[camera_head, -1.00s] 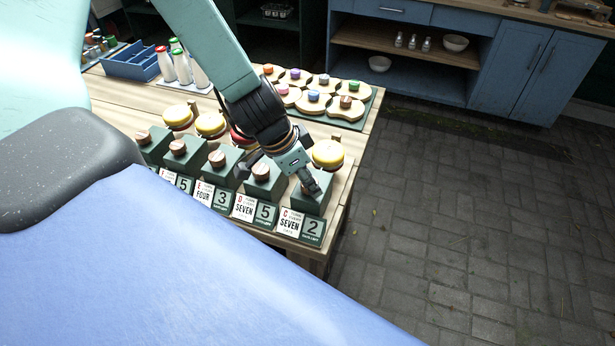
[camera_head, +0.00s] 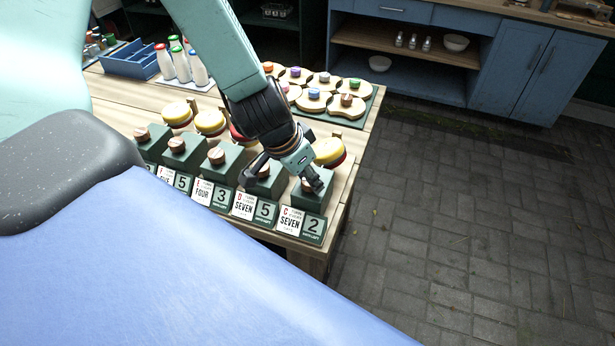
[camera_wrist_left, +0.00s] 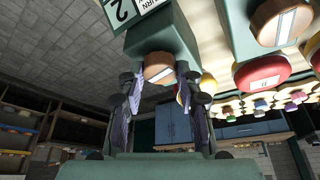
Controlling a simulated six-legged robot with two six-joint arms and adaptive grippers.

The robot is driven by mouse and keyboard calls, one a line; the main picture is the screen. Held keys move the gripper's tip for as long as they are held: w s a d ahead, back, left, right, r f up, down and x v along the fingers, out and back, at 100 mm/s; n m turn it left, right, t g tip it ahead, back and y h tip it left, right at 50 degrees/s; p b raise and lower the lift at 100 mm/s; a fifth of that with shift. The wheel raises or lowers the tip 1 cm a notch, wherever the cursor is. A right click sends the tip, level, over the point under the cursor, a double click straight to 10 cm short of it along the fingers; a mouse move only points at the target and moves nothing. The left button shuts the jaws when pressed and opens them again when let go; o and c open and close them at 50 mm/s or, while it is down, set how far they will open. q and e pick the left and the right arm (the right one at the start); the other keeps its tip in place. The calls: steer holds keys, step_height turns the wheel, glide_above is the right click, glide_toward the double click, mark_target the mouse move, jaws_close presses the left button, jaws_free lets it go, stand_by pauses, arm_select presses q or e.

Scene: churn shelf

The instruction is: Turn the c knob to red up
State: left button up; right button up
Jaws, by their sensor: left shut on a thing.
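The c knob (camera_wrist_left: 158,68) is a round wooden knob on a dark green block (camera_head: 312,200) at the right end of the row. A card (camera_head: 290,220) with a red C and SEVEN, and a plate (camera_head: 313,226) reading 2, stand on its front. My left gripper (camera_head: 311,184) is shut on the knob, one finger on each side in the wrist view. In the head view it mostly covers the knob. A disc (camera_head: 328,151) with a yellow top and red lower edge stands just behind this block. My right gripper is out of view.
The neighbouring knob (camera_head: 262,168) and its block stand close left, with more alike beyond. Other yellow discs (camera_head: 210,122) and a partly hidden red disc (camera_head: 237,133) stand behind them. Bottles (camera_head: 181,63) and a blue crate (camera_head: 133,60) are farther back. Open floor lies right.

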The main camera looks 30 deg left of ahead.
arm_select(q)
steer(key=n+y+b, duration=0.1)
steer(key=n, duration=0.2)
steer(key=shift+d+n+y, duration=0.1)
steer(key=shift+n+y, duration=0.2)
steer(key=shift+r+n+y, duration=0.1)
steer(key=shift+n+y, duration=0.2)
steer(key=shift+n, duration=0.7)
steer(key=shift+d+n+y+p, duration=0.1)
steer(key=shift+n+y+p, duration=0.2)
steer(key=shift+n+p, duration=0.4)
steer(key=n+y+p, duration=0.1)
steer(key=n+p, duration=0.2)
steer(key=p, duration=0.1)
steer(key=n+g+y+p, duration=0.1)
steer(key=n+p, duration=0.2)
steer(key=p, duration=0.1)
steer(key=shift+d+r+n+p, duration=0.15)
steer(key=shift+n+p, duration=0.25)
steer(key=shift+w+n+g+y+p, duration=0.15)
steer(key=shift+n+g+y+p, duration=0.2)
steer(key=shift+n+p, duration=0.7)
steer(key=shift+f+m, duration=0.2)
steer(key=shift+m, duration=0.05)
steer(key=o, duration=1.2)
steer(key=shift+c, duration=0.2)
